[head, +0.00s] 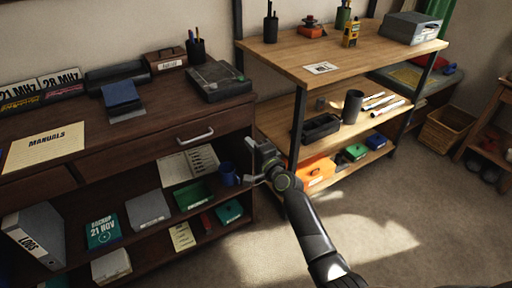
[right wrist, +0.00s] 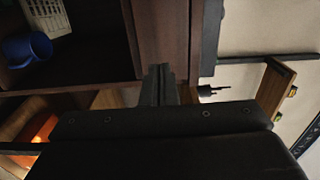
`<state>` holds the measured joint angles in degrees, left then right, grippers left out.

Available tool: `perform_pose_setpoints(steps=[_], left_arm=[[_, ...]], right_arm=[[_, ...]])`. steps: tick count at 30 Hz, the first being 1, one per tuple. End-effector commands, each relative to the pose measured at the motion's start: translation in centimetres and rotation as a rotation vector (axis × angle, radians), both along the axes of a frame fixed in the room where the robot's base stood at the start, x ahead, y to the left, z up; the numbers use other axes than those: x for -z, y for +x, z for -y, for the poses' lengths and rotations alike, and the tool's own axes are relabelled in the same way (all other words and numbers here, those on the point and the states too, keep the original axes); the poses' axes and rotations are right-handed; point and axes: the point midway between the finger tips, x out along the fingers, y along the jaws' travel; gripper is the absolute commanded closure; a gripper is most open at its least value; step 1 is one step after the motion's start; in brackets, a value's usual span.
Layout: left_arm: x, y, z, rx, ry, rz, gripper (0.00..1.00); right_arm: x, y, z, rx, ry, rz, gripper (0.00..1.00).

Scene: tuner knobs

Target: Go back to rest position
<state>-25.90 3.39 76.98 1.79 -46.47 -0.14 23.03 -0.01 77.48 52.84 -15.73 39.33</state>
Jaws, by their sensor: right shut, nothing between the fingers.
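My right gripper (head: 254,180) is shut and empty. In the head view it is at the right end of the dark wooden desk (head: 222,124), close to a blue mug (head: 228,173) on the open shelf under the drawer. In the right wrist view the closed fingers (right wrist: 158,84) point at the desk's side edge, and the blue mug (right wrist: 27,48) lies off to the left. I cannot tell whether the fingers touch the desk. My left gripper is in neither view.
A drawer with a metal handle (head: 195,135) sits above the mug's shelf. A wooden shelving unit (head: 285,62) with a black post stands just right of my gripper. An orange box (head: 316,173) is on its lower shelf.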

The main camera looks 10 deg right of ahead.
Motion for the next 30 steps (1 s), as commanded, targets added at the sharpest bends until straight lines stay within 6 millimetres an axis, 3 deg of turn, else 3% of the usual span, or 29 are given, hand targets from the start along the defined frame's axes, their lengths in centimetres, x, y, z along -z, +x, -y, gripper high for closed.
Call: perform_pose_setpoints(steps=[6, 12, 16, 20, 23, 30], left_arm=[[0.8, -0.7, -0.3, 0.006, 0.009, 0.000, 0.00], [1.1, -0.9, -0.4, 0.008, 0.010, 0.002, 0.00], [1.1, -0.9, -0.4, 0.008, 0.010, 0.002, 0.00], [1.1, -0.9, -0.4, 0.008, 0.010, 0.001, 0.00], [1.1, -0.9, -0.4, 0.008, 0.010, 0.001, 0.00], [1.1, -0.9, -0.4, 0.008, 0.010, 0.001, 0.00]], right_arm=[[0.0, -2.2, 0.7, 0.000, 0.000, 0.000, 1.00], [0.0, -2.8, 0.9, 0.000, -0.001, -0.001, 1.00], [2.1, -3.5, 1.3, 0.001, -0.049, -0.032, 1.00], [8.3, -6.2, 2.5, -0.008, -0.208, -0.128, 1.00], [14.7, -9.9, 4.0, -0.035, -0.382, -0.234, 1.00], [28.4, -21.9, 7.8, -0.186, -0.781, -0.502, 1.00]])
